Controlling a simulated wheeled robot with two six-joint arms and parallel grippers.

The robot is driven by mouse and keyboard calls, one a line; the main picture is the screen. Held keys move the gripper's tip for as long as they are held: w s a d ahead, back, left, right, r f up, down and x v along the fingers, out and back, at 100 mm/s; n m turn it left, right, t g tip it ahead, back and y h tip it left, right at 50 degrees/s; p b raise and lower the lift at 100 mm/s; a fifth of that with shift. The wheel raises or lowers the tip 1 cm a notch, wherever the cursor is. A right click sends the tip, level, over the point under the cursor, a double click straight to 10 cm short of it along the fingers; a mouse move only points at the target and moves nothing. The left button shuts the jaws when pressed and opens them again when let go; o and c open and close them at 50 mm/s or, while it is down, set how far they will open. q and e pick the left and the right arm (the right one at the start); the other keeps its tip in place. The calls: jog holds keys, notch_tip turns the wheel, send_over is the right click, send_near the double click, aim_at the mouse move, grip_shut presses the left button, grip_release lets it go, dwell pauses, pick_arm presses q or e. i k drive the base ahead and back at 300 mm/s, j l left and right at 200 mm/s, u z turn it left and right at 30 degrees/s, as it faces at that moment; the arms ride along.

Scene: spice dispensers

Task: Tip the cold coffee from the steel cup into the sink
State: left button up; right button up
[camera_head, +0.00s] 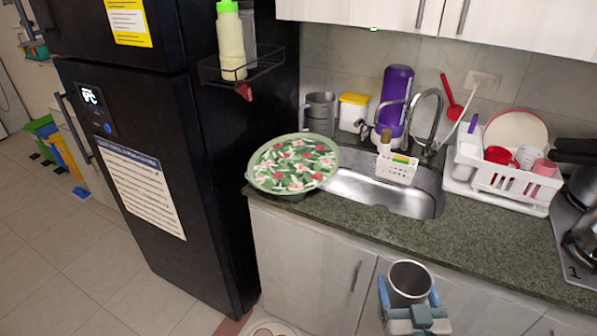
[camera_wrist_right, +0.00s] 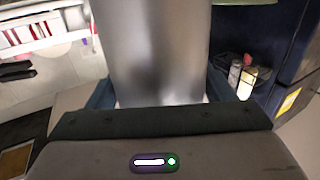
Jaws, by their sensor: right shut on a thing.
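The steel cup (camera_head: 409,283) is upright in my right gripper (camera_head: 411,300), which is shut around its body. It is held in front of the lower cabinets, below the counter's front edge. In the right wrist view the cup (camera_wrist_right: 150,50) fills the middle between the fingers. The coffee inside cannot be made out; the cup's inside looks dark. The sink (camera_head: 385,192) is a steel basin set in the counter, beyond the cup and apart from it. My left gripper is not in view.
A floral round tray (camera_head: 293,163) covers the counter left of the sink and overlaps its edge. A white caddy (camera_head: 397,170) sits at the sink's back, near the faucet (camera_head: 428,120). A dish rack (camera_head: 512,180) stands right. The black fridge (camera_head: 170,150) is left.

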aim_at(356, 178)
jog(key=i+l+u, duration=0.15)
jog(key=u, duration=0.25)
jog(key=i+l+u, duration=0.15)
jog(key=u, duration=0.25)
